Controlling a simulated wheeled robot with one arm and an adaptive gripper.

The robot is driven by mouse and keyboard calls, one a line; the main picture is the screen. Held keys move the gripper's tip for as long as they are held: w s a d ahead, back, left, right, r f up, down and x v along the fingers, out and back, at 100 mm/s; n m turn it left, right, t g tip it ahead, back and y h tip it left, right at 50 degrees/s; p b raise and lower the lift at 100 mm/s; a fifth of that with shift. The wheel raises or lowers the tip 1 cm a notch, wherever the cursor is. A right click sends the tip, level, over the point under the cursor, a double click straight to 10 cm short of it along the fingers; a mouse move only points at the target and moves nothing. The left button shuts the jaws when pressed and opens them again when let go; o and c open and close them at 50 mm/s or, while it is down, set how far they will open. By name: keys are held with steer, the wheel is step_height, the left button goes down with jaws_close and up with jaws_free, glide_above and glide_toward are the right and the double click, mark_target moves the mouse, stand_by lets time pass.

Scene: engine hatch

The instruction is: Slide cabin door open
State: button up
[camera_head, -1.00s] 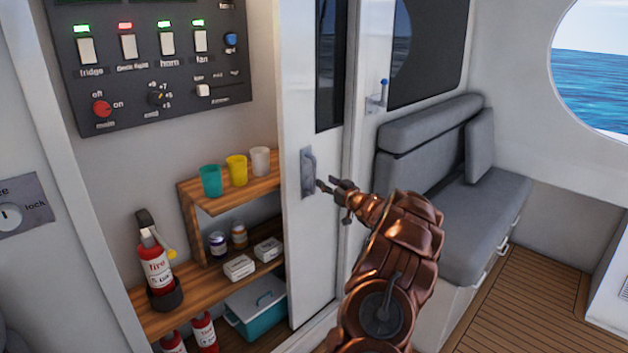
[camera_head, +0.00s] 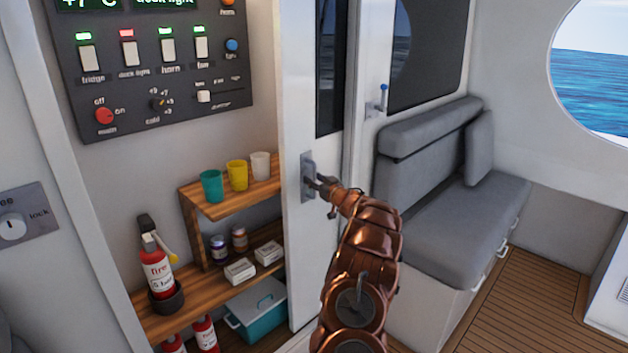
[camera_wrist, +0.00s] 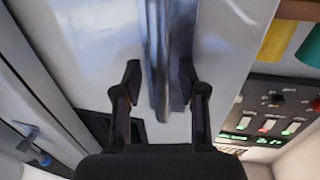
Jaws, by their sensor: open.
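The white cabin door (camera_head: 308,260) stands partly across the doorway, with a dark window in its upper part. Its grey handle (camera_head: 307,176) is on the door's face; in the wrist view the handle (camera_wrist: 168,55) runs between my two fingers. My gripper (camera_head: 318,183) is at the handle in the head view. In the wrist view my gripper (camera_wrist: 160,80) is open, one finger on each side of the handle, with gaps visible. Whether a finger touches the handle I cannot tell.
Left of the door are wooden shelves (camera_head: 200,290) with cups, jars and a fire extinguisher (camera_head: 158,268). A switch panel (camera_head: 150,75) is above them. A grey bench (camera_head: 450,210) stands to the right. Wooden floor (camera_head: 520,310) is clear at lower right.

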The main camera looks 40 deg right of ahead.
steer(key=shift+w, duration=0.1)
jaws_close()
stand_by(0.4)
stand_by(0.3)
